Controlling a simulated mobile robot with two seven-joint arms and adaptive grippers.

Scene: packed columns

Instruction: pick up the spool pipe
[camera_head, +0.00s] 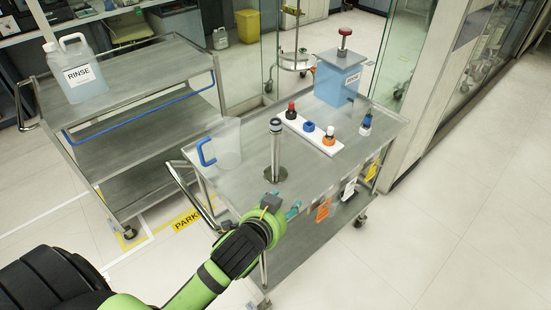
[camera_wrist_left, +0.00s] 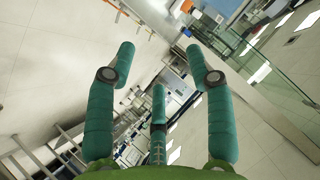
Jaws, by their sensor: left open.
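A metal upright pipe (camera_head: 275,150) with a dark top and a round flange base stands on the steel cart (camera_head: 235,185); it looks like the spool pipe. My left gripper (camera_head: 284,206) is near the cart's front edge, in front of the pipe's base and apart from it. In the left wrist view its teal fingers (camera_wrist_left: 160,62) are spread with nothing between them. The pipe cannot be made out in the wrist view. My right gripper is not in view.
A clear jug with a blue handle (camera_head: 222,146) stands left of the pipe. A white rack (camera_head: 312,135) with coloured caps, a blue-based piece (camera_head: 366,125) and a blue container (camera_head: 337,80) are behind and right. Another cart (camera_head: 130,80) carries a RINSE jug (camera_head: 82,78).

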